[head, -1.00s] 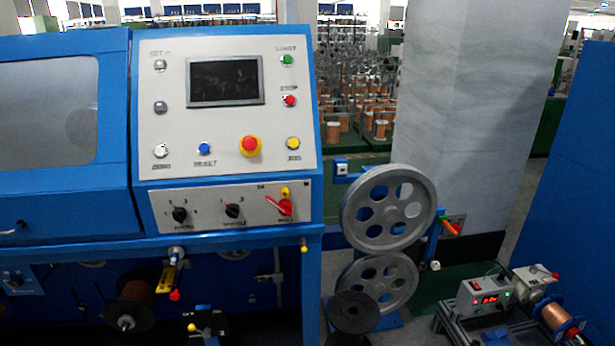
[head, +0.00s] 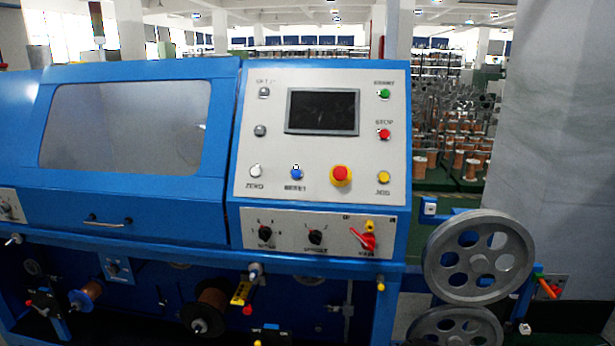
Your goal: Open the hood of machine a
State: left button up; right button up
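The blue machine fills the left and middle of the head view. Its hood (head: 60,190) is a blue cover with a grey see-through window (head: 125,126), and it looks shut. A metal handle (head: 107,222) sits on the hood's lower front edge. To the right of the hood is a white control panel (head: 325,190) with a dark screen, several buttons and a red emergency button. I cannot read a label that names the machine. Neither of my grippers is in view.
Two grey pulley wheels (head: 478,256) stand off the machine's right side, with an orange-handled lever beside them. Wire spools (head: 211,308) sit below the hood. A pale pillar (head: 565,130) stands at the right, and spool racks fill the background.

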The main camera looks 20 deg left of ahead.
aim_at(190, 209)
jog(key=u, duration=1.7)
